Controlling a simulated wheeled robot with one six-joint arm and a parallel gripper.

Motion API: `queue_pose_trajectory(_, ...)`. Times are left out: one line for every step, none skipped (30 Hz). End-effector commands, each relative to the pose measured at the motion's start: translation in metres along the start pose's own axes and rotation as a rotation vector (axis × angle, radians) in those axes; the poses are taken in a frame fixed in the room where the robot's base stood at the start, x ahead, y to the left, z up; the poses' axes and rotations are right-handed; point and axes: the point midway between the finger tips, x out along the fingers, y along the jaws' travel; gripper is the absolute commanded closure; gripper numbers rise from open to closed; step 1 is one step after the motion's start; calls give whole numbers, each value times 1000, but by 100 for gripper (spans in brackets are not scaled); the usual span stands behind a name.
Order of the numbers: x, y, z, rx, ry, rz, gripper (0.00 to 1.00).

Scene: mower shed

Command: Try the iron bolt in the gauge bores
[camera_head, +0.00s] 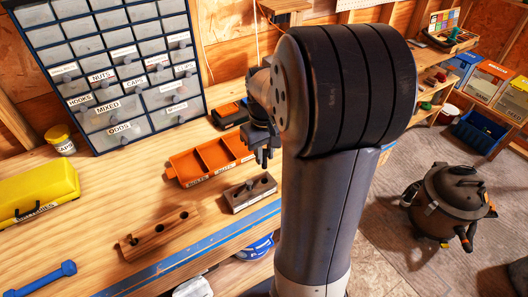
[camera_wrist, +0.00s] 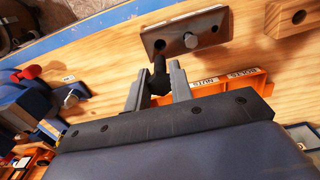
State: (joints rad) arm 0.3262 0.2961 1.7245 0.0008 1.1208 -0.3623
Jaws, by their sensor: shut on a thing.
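My gripper (camera_wrist: 160,84) is shut on a dark iron bolt (camera_wrist: 158,72), whose end sticks out past the fingertips in the wrist view. In the head view my gripper (camera_head: 264,158) hangs above the bench behind a grey-topped block (camera_head: 238,199). The held bolt appears apart from the block. A wooden block with bores (camera_head: 178,225) lies to the left; part of it (camera_wrist: 283,17) shows in the wrist view.
An orange compartment tray (camera_head: 205,160) labelled for bolts and nuts sits behind the grey-topped block. A drawer cabinet (camera_head: 118,70) stands at the back. A yellow case (camera_head: 38,190) and blue dumbbell-shaped tool (camera_head: 45,278) lie left. The blue-edged bench front borders the floor.

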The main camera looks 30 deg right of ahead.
Motion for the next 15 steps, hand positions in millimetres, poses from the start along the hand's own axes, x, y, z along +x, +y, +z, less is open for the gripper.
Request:
queue_pose_trajectory(0, 0, 0, 0, 0, 0, 100)
queue_pose_trajectory(0, 0, 0, 0, 0, 0, 100)
queue_pose_trajectory(0, 0, 0, 0, 0, 0, 100)
queue_pose_trajectory(0, 0, 0, 1, 0, 0, 100)
queue_pose_trajectory(0, 0, 0, 1, 0, 0, 100)
queue_pose_trajectory(0, 0, 0, 1, 0, 0, 100)
queue_pose_trajectory(0, 0, 0, 1, 0, 0, 100)
queue_pose_trajectory(0, 0, 0, 1, 0, 0, 100)
queue_pose_trajectory(-1, 0, 0, 1, 0, 0, 100)
queue_pose_trajectory(0, 0, 0, 1, 0, 0, 100)
queue_pose_trajectory(2, 0, 0, 1, 0, 0, 100)
queue_pose_trajectory(5, 0, 0, 1, 0, 0, 100)
queue_pose_trajectory(7, 0, 0, 1, -1, 0, 100)
queue_pose_trajectory(9, 0, 0, 1, -1, 0, 100)
queue_pose_trajectory(12, 0, 0, 1, -1, 0, 100)
